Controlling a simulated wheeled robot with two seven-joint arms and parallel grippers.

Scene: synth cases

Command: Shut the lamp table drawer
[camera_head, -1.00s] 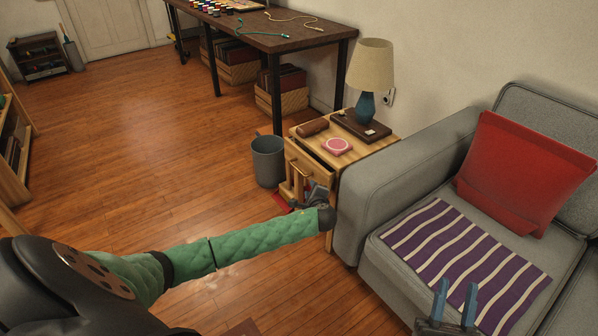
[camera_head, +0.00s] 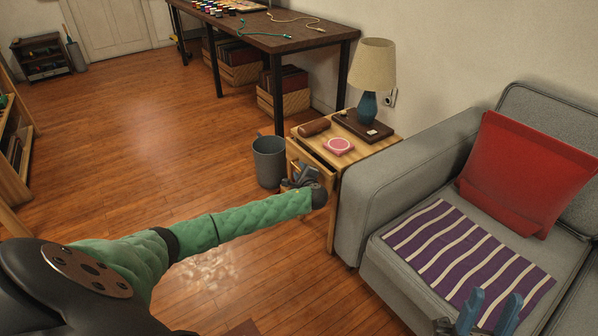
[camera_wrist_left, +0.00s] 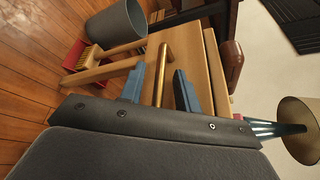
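The lamp table (camera_head: 388,146) is light wood and stands against the left side of the sofa. Its drawer (camera_head: 304,155) looks partly pulled out, with a dark gap under the table top. The brass bar handle (camera_wrist_left: 162,76) shows in the left wrist view, in front of the wooden drawer front. My left gripper (camera_wrist_left: 162,88) is open, with one blue-grey finger on each side of the handle; I cannot tell whether either touches it. In the head view this gripper (camera_head: 300,178) is at the drawer front and hides the handle. My right gripper (camera_head: 488,304) is open and empty over the sofa's front.
The sofa arm (camera_head: 375,200) is close on the right. The floor (camera_head: 170,140) at left is clear.

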